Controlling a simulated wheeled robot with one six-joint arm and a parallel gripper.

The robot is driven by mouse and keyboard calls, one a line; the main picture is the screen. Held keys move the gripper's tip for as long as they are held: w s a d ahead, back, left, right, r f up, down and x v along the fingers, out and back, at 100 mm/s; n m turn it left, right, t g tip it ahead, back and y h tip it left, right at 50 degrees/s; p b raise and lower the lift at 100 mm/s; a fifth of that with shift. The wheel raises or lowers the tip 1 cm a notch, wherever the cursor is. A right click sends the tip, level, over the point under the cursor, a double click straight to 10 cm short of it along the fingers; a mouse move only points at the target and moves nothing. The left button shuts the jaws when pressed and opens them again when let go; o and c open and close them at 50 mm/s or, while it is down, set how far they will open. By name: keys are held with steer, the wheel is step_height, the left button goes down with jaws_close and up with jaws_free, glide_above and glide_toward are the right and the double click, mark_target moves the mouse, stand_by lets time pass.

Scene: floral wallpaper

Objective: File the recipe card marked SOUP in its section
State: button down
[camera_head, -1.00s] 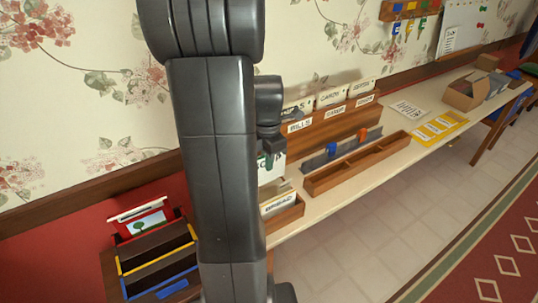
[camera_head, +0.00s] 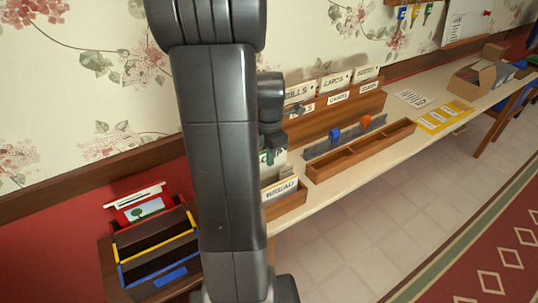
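My gripper (camera_head: 270,152) is behind my dark arm, just above the small wooden recipe box (camera_head: 287,207). A pale card (camera_head: 274,170) with dark letters, partly covered, hangs upright at its fingertips; the gripper appears shut on it. I cannot read the whole word. The card is at the left back of the box, and I cannot tell whether its lower edge is inside. The box holds a front divider marked BREAD (camera_head: 281,187) and other cards behind it. My arm hides the box's left part.
A stepped wooden file with BILLS (camera_head: 299,92) and CARDS dividers stands behind. A long wooden tray (camera_head: 362,152) lies to the right, beside a grey rack (camera_head: 340,143) with blue and orange clips. A dark organiser (camera_head: 155,245) stands at lower left.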

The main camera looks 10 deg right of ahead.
mark_target(270, 170)
steer(key=shift+f, duration=0.15)
steer(key=shift+d+f+b, duration=0.1)
steer(key=shift+f+b, duration=2.05)
steer(key=shift+f, duration=0.7)
steer(key=c, duration=1.6)
jaws_free()
steer(key=shift+o, duration=0.2)
step_height(270, 170, up, 14)
steer(key=shift+f+p, duration=0.1)
steer(key=shift+p, duration=0.3)
